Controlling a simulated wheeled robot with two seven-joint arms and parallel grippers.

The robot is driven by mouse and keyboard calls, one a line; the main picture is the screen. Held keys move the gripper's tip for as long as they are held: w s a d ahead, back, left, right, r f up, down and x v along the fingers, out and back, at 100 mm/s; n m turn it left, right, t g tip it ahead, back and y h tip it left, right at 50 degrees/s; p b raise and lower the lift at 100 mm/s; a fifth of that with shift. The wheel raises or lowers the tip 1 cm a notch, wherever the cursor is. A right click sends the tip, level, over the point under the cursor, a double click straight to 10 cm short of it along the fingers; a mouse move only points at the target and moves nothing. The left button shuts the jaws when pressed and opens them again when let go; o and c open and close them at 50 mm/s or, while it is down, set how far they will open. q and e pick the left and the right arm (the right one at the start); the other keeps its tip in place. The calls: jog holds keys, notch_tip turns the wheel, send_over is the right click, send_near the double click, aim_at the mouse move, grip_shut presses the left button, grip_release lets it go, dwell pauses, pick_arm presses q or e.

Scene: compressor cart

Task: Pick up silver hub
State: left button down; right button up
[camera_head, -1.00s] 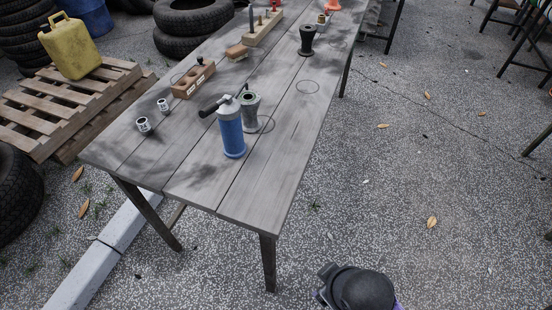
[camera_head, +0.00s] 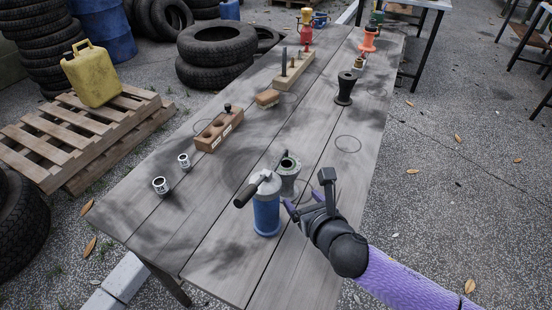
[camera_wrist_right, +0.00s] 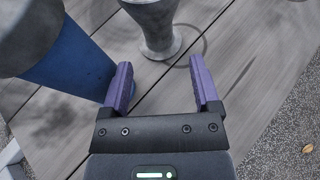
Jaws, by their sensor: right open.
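The silver hub (camera_head: 288,178) is a grey, waisted, flared piece with an open top, standing upright on the wooden table (camera_head: 215,255). In the right wrist view the hub (camera_wrist_right: 158,32) stands ahead of the gap between the fingers, its top cut off by the frame edge. My right gripper (camera_head: 298,207) is open and empty, at the near right of the hub and apart from it. Its two purple fingers (camera_wrist_right: 160,86) also show in the wrist view. My left gripper is not in view.
A blue canister (camera_head: 267,214) with a silver top and black handle stands close left of my right gripper, in front of the hub. A black hub (camera_head: 345,90) stands farther back. A wooden block with holes (camera_head: 219,131) and two small labelled cups (camera_head: 161,186) are at left.

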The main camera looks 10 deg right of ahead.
aim_at(289, 185)
jog(key=b+x, duration=0.2)
jog(key=x, duration=0.2)
jog(key=shift+s+a+f, duration=0.1)
jog(key=shift+s+f, duration=0.05)
jog(key=shift+f, duration=0.05)
jog(key=b+x, duration=0.1)
jog(key=x, duration=0.1)
jog(key=b+x, duration=0.1)
jog(key=x, duration=0.1)
jog(key=shift+w+a+r+b, duration=0.15)
jog(key=shift+w+r+b, duration=0.1)
jog(key=shift+r+b, duration=0.15)
jog(key=shift+w+r, duration=0.1)
jog(key=shift+c, duration=0.4)
jog(key=c, duration=0.7)
jog(key=shift+c, duration=1.3)
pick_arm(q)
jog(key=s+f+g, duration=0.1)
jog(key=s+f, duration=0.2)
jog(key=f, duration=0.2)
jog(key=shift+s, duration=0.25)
pick_arm(e)
grip_shut()
